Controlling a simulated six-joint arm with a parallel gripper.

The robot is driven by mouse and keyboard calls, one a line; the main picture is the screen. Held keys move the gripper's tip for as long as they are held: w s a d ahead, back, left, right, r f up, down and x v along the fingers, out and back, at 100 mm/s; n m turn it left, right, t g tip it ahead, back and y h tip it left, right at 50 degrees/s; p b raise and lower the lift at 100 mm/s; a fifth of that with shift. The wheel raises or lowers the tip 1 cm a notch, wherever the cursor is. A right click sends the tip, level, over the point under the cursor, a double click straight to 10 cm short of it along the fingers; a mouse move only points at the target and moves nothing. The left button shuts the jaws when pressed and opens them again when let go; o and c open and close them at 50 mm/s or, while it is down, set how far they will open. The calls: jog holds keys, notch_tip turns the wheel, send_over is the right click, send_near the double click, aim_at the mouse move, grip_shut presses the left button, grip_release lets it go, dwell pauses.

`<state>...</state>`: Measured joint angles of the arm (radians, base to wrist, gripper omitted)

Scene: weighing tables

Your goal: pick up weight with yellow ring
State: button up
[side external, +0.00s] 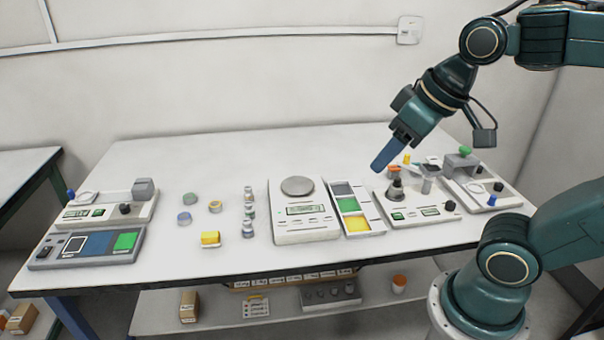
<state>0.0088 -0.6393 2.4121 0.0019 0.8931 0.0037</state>
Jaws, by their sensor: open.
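A small grey weight with a yellow-orange ring (215,206) stands on the white table, left of the middle. Beside it are a weight with a green ring (190,199) and one with a blue ring (184,217). My gripper (381,167) hangs above the right part of the table, well to the right of these weights. Its blue fingers point down and to the left. I see them edge-on, so the gap between them does not show. I see nothing held at their tips.
Several small weights (248,212) stand in a row left of the white scale (306,229). A yellow block (210,239) sits in front of the ringed weights. A tray with coloured sections (364,230) and instruments stand right; two panels (88,246) stand left.

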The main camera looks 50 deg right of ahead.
jog(key=w+d+r, duration=0.1)
jog(key=w+r, duration=0.1)
jog(key=w, duration=1)
jog(key=m+g, duration=0.2)
send_over(248, 187)
jog(key=s, duration=0.3)
notch_tip(248, 187, down, 20)
jog(key=shift+h, duration=0.3)
jog(key=shift+s+a+x, duration=0.1)
jog(key=shift+a+x, duration=0.05)
jog(key=shift+x, duration=1.25)
jog(key=shift+s+a+x, duration=0.15)
jog(key=shift+x, duration=1.3)
jog(key=shift+s+a+x, duration=0.1)
jog(key=shift+x, duration=1.3)
jog(key=shift+f, duration=0.25)
jog(key=shift+x, duration=2.45)
jog(key=shift+s, duration=0.1)
